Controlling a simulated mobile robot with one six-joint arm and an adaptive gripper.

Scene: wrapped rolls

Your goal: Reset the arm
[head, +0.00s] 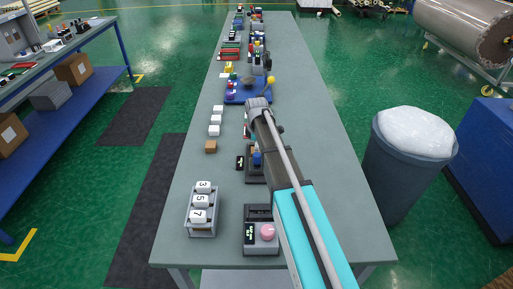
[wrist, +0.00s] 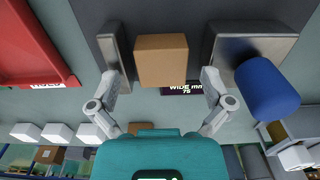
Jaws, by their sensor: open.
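My arm (head: 282,165) reaches out over the long grey table in the head view, and its far end hides my gripper there. In the wrist view my gripper (wrist: 158,83) has its two fingers spread apart. A brown block (wrist: 162,58) shows ahead of the fingertips, between two grey upright plates of a measuring device. I cannot tell whether the fingers touch the block, but they are not closed on it. The device's display (wrist: 183,89) reads "WIDE mm 75". A blue cylinder (wrist: 267,88) is beside the right plate.
A red tray (wrist: 30,45) lies left in the wrist view. White cubes (head: 216,120), a brown cube (head: 211,147) and a rack of numbered blocks (head: 203,228) stand along the table's left side. A grey bin (head: 400,175) stands right of the table.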

